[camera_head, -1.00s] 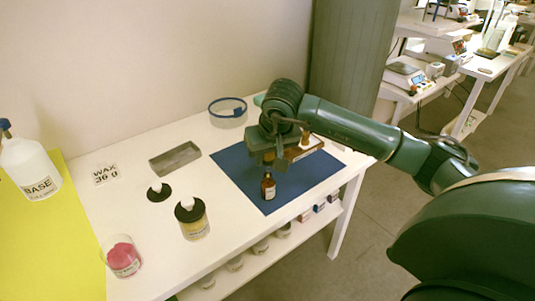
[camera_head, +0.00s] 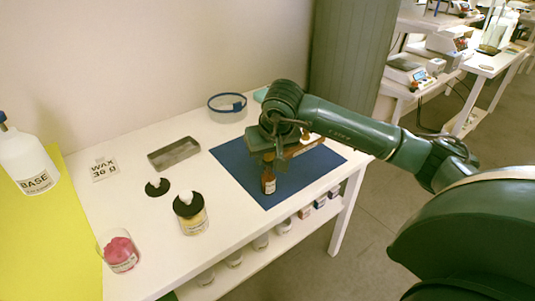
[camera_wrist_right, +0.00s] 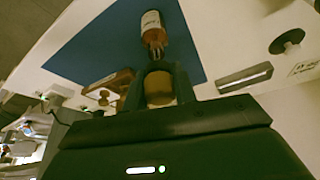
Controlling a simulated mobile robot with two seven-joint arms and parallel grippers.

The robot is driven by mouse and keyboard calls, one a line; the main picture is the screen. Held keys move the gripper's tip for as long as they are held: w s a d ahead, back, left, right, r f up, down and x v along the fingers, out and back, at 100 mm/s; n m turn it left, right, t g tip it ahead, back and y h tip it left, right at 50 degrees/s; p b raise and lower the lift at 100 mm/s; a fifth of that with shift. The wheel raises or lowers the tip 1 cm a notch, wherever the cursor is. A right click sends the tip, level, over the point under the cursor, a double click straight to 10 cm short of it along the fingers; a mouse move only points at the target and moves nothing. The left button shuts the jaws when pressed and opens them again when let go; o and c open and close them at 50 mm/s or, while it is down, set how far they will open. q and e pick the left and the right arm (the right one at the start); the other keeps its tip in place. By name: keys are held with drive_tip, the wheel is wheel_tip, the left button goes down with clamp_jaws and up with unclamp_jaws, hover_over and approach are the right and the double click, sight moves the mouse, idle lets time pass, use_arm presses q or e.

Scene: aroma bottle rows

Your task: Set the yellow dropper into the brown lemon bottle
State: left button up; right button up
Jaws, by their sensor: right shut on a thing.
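The brown lemon bottle (camera_head: 269,186) stands upright on the blue mat (camera_head: 238,168), its white label towards me. In the right wrist view the bottle (camera_wrist_right: 152,27) lies straight ahead of the fingers. My right gripper (camera_head: 268,161) is just above the bottle, pointing down. In the wrist view its fingers are shut on the yellow dropper (camera_wrist_right: 159,90), whose pale tip reaches towards the bottle's neck. I cannot tell how far the tip is inside the neck. In the head view the gripper hides the dropper. My left gripper is not in view.
A wooden rack (camera_head: 305,146) sits on the mat behind the gripper. To the left are a grey tray (camera_head: 174,154), a black-lidded jar (camera_head: 190,214), a black disc (camera_head: 157,188) and a pink-filled glass (camera_head: 120,254). A blue-rimmed dish (camera_head: 227,104) stands at the back.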

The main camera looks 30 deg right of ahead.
drive_tip(key=shift+f+b, duration=0.65)
drive_tip(key=shift+f, duration=0.3)
drive_tip(key=o, duration=0.7)
drive_tip(key=shift+c, duration=0.2)
drive_tip(key=shift+r, duration=0.1)
drive_tip(key=shift+r+p, duration=2.35)
drive_tip(key=shift+r, duration=1.15)
